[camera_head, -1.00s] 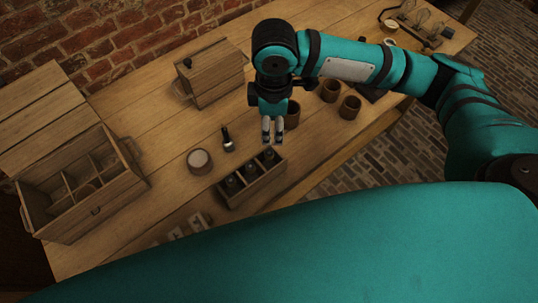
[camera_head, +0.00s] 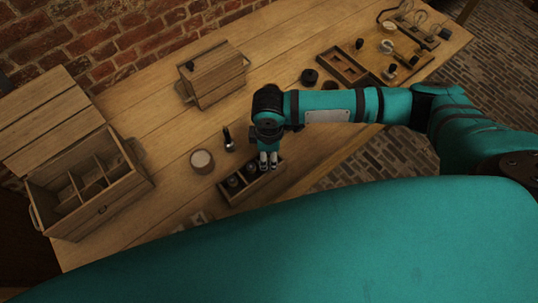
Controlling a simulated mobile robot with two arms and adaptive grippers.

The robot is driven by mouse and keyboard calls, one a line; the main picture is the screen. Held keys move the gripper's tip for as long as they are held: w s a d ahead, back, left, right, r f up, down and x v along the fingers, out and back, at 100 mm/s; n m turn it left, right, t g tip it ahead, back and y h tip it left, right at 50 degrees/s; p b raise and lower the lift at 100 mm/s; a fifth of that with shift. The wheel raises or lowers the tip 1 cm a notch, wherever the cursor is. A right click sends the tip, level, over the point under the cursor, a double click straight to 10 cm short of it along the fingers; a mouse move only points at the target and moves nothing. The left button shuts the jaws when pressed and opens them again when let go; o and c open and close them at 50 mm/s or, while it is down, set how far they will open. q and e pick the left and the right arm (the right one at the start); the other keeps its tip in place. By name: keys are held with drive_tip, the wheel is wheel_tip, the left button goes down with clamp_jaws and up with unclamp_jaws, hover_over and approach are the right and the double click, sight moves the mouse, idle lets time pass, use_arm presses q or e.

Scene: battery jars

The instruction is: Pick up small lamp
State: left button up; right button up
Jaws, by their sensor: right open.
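My right gripper (camera_head: 268,164) is open and points down over the right end of a small wooden rack (camera_head: 236,200). Dark bottle-like pieces (camera_head: 234,183) stand in the rack; the slot under the gripper is partly hidden by its fingers. I cannot tell whether the fingers surround a piece there. A small upright dark item with a pale base (camera_head: 228,140) stands left of the gripper, apart from it; I cannot tell if it is the small lamp. Several clear glass bulbs (camera_head: 422,18) stand on a wooden holder at the far right. My left gripper is out of view.
An open compartmented wooden crate (camera_head: 70,228) stands at the left, a closed wooden box (camera_head: 216,78) at the back. A round pale-topped jar (camera_head: 202,161) is left of the rack. A wooden tray (camera_head: 343,66) lies right. My arm hides part of the table (camera_head: 150,100).

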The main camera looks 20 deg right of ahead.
clamp_jaws()
idle(0.3)
